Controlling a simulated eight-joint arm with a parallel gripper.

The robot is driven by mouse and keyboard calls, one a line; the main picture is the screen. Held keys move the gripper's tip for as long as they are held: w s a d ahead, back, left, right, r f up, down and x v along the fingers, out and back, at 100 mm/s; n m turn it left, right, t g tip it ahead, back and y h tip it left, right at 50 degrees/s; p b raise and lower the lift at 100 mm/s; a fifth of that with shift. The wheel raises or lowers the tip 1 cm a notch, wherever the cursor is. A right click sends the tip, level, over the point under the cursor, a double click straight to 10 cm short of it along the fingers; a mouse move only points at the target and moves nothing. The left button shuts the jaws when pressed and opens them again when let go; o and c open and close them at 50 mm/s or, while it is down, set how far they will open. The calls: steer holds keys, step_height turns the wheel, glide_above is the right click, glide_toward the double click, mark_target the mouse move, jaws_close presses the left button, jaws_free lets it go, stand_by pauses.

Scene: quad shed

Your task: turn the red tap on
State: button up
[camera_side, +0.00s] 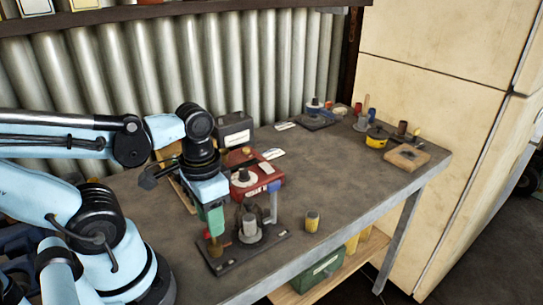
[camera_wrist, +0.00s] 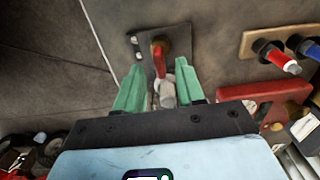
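A small red tap handle (camera_wrist: 159,46) stands on a dark base plate (camera_wrist: 178,32) in the wrist view, with a pale metal part below it. In the side view, red shows at the left of the dark plate (camera_side: 231,263), just under my fingertips, and is partly hidden. My gripper (camera_side: 212,232) points down with green fingers. In the wrist view the fingers of my gripper (camera_wrist: 157,72) are apart, with the red handle lying between and just beyond their tips. I cannot tell whether either finger touches it.
A red box (camera_side: 265,178) is behind. The middle of the bench (camera_side: 335,175) is clear.

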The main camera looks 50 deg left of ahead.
step_height(320, 180, up, 10)
stand_by(0.6)
steer(key=shift+f, duration=5.9)
steer(key=shift+r, duration=0.1)
